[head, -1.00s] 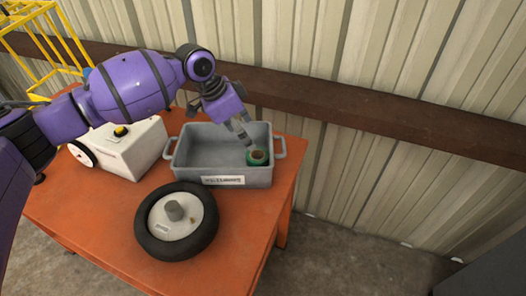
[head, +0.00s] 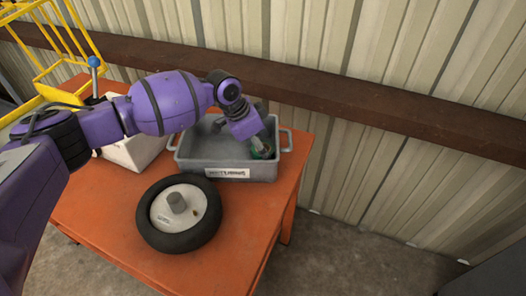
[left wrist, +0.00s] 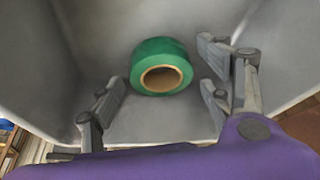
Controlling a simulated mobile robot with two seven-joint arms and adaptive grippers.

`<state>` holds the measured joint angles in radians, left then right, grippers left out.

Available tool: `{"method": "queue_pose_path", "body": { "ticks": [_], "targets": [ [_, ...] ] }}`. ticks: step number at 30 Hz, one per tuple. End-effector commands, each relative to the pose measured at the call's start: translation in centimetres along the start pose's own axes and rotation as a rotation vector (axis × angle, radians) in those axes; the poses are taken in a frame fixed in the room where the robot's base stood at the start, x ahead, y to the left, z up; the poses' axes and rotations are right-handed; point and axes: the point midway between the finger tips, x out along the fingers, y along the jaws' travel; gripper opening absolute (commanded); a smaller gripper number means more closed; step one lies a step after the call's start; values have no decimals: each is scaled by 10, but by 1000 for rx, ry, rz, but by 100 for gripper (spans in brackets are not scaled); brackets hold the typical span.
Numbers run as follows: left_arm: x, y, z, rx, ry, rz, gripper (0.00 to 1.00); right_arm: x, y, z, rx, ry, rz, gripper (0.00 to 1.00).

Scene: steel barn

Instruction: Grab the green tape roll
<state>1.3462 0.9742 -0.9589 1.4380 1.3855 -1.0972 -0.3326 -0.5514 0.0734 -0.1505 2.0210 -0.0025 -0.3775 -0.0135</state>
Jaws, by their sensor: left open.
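The green tape roll (left wrist: 161,66) lies in the grey bin, against its inner wall, with its brown core facing the left wrist camera. In the head view the roll (head: 258,152) is partly hidden by my left gripper. The grey bin (head: 228,172) stands on the orange table. My left gripper (left wrist: 160,95) is open, with its fingers on either side of the near part of the roll and nothing held. In the head view the left gripper (head: 262,146) reaches down into the right part of the bin. My right gripper is not in view.
A black-tyred wheel (head: 179,213) lies on the orange table (head: 105,205) in front of the bin. A white box (head: 135,150) stands left of the bin, partly behind my arm. A yellow frame (head: 60,50) is at the back left. The corrugated wall (head: 400,60) is behind.

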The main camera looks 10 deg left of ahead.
Motion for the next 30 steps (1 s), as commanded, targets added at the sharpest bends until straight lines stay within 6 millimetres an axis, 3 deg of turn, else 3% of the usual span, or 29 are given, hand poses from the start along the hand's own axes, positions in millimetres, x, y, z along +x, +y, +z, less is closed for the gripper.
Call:
{"method": "queue_pose_path", "body": {
  "ticks": [2,12,23,30],
  "targets": [
    [0,0,0,0,0,0,69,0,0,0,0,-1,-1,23],
    [0,0,0,0,0,0,25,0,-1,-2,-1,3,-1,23],
    [-5,-1,0,-1,2,0,25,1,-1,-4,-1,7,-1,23],
    [-34,-2,-10,2,3,-1,25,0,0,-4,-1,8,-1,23]
  ]
}}
